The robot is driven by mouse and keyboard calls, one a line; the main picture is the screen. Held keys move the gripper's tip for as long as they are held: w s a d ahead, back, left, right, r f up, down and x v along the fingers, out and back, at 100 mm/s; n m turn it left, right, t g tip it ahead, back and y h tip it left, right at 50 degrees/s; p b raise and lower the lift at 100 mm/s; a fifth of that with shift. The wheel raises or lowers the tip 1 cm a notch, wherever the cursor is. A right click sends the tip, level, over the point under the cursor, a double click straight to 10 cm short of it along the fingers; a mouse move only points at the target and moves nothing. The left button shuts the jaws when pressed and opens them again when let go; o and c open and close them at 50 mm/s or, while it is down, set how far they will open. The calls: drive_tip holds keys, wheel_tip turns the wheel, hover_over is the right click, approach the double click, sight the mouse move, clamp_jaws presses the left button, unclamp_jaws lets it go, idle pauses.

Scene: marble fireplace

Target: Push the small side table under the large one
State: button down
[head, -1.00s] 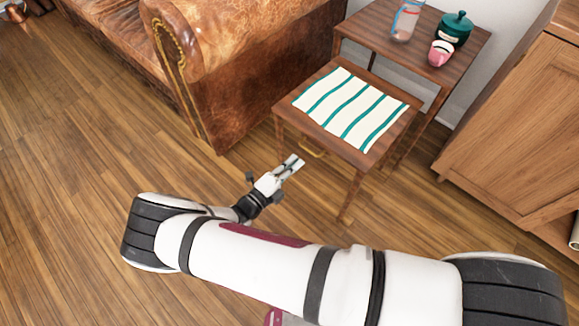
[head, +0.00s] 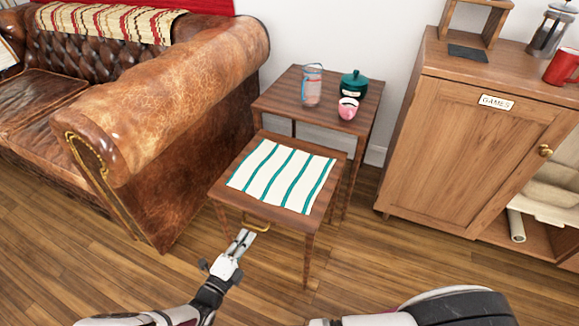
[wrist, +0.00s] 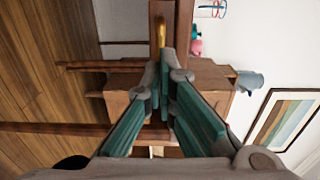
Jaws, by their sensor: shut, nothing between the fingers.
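The small side table (head: 218,189) has a brown wooden top, a striped white and teal cloth (head: 282,176) and a brass drawer handle (head: 257,227) at its front. It stands in front of the large side table (head: 279,93), partly overlapping it in the head view, with its back edge near the large one's front. My gripper (head: 243,237) is shut and empty, low in front of the small table beside the handle. In the wrist view the shut fingertips (wrist: 164,62) point at the brass handle (wrist: 161,31); I cannot tell whether they touch it.
A glass bottle (head: 311,87), a green lidded pot (head: 353,84) and a pink cup (head: 347,108) stand on the large table. A brown leather sofa (head: 185,95) is close on the left. A wooden cabinet (head: 460,150) stands to the right. The floor in front is clear.

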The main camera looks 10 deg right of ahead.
sight(259, 218)
drive_tip(key=shift+b+x, duration=0.55)
drive_tip(key=shift+x, duration=4.35)
drive_tip(key=shift+b+x, duration=3.6)
drive_tip(key=shift+x, duration=9.45)
drive_tip(key=shift+s+d, duration=0.1)
